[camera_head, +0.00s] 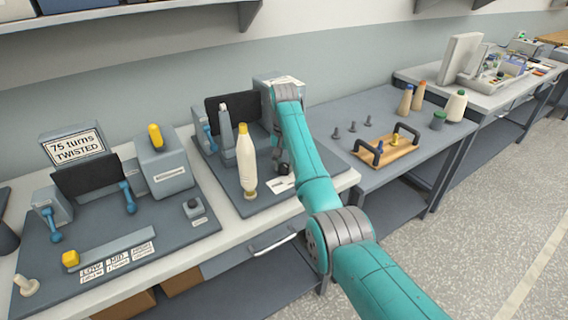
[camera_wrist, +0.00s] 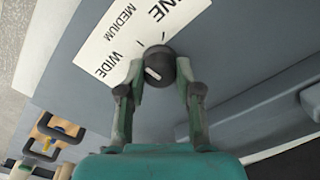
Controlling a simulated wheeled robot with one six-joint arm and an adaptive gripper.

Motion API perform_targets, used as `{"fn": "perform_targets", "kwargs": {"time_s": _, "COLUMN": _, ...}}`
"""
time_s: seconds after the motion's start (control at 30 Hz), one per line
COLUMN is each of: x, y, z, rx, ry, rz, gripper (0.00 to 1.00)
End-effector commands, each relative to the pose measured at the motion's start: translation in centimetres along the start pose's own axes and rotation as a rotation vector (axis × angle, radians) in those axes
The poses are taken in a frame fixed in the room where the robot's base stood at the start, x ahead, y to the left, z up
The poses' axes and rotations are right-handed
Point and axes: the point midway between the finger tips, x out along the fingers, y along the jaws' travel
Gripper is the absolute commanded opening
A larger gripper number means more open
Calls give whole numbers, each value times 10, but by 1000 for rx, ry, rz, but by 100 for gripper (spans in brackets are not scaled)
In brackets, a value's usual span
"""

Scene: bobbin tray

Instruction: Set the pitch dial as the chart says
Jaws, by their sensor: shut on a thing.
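The pitch dial (camera_wrist: 159,66) is a dark round knob with a short white pointer mark, in the wrist view. Beside it lies a white card (camera_wrist: 100,45) reading WIDE, MEDIUM and a cut-off word ending in NE. The mark is small and slanted; I cannot tell surely which word it lines up with. My gripper (camera_wrist: 160,88) is shut on the dial, one finger on each side. In the head view my gripper (camera_head: 283,155) is at the right machine's front, largely hidden by my arm. A sign (camera_head: 75,147) at the left reads "75 turns TWISTED".
A white bobbin-like spindle (camera_head: 246,160) stands left of my gripper. The left machine has a yellow knob (camera_head: 155,136), a slider with a yellow block (camera_head: 70,259) and LOW, MID, HIGH labels. A wooden tray with dark handles (camera_head: 388,152) and several cones stand on the right table.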

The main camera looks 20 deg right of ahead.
Motion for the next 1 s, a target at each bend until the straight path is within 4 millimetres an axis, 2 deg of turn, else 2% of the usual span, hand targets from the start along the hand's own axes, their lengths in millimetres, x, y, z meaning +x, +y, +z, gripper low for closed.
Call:
{"fn": "perform_targets", "kwargs": {"time_s": 0.6, "x": 1, "y": 0, "z": 0, "rx": -559, "ry": -2, "rz": 0, "gripper": 0}}
{"fn": "perform_targets", "kwargs": {"time_s": 1.0, "x": 1, "y": 0, "z": 0, "rx": -765, "ry": -2, "rz": 0, "gripper": 0}}
